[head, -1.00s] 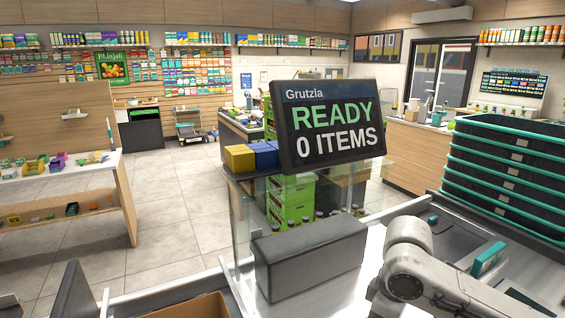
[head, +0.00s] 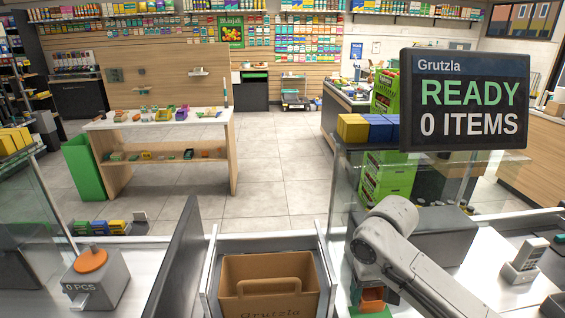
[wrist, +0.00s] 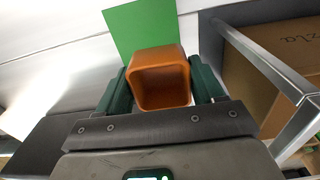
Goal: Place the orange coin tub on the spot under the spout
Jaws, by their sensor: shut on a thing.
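The orange coin tub (wrist: 160,78) is an open, square-mouthed tub between the two dark green fingers of my gripper (wrist: 161,88), which is shut on it. In the head view the tub (head: 372,299) shows in part at the lower middle, right of the paper bag, mostly behind my arm. A green square (wrist: 140,33) lies on the pale counter just beyond the tub in the wrist view; I cannot tell whether the tub touches the counter. A grey machine marked "0 PCS" (head: 97,283) with an orange round top stands at the far left.
A brown paper bag (head: 268,285) stands in a metal-railed bay between the machine and my gripper. A dark upright panel (head: 178,262) borders the bay. A READY screen (head: 465,100), a glass panel and a card terminal (head: 525,262) are on the right.

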